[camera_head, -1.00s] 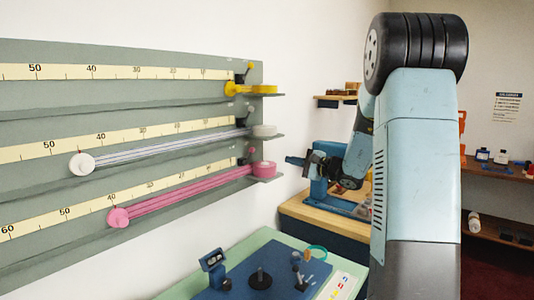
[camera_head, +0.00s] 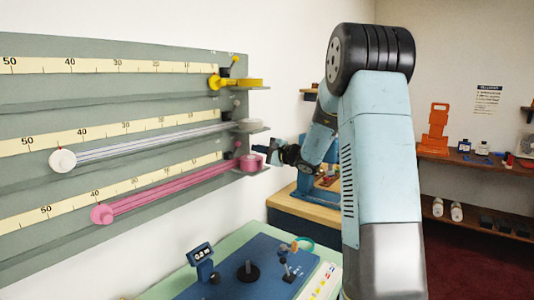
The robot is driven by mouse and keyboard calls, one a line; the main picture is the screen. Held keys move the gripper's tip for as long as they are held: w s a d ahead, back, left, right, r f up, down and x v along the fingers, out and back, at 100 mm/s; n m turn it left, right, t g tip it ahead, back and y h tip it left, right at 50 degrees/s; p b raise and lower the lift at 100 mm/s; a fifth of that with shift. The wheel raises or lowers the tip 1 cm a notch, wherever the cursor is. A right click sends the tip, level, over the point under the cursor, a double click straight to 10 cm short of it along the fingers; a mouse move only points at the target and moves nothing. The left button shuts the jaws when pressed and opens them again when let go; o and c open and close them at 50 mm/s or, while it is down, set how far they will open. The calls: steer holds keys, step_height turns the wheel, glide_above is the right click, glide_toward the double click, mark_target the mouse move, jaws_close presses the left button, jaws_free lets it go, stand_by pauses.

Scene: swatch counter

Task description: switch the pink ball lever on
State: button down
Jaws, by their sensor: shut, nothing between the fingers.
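The pink ball lever (camera_head: 237,144) is a small pink knob on a dark mount at the right end of the lowest scale on the grey-green wall board (camera_head: 60,110). It is too small to tell its tilt well. My gripper (camera_head: 262,148) is shut and empty, pointing left, just right of the lever and the board's edge. A small gap seems to remain between them, but depth is hard to judge. The pink spool (camera_head: 251,162) sits just below the gripper's tips.
A yellow ball lever (camera_head: 235,60) is at the top row, above a yellow spool. A white spool (camera_head: 250,126) sits on a small shelf between. A pink strand runs left to a pink disc (camera_head: 102,214). A blue panel (camera_head: 250,272) lies on the green counter below.

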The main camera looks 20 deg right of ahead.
mark_target(235, 150)
steer(key=shift+w+a+r, duration=0.1)
steer(key=shift+a+r, duration=0.15)
steer(key=shift+a, duration=0.6)
steer(key=shift+w+a+r, duration=0.1)
steer(key=shift+a+r, duration=0.15)
steer(key=shift+a, duration=0.6)
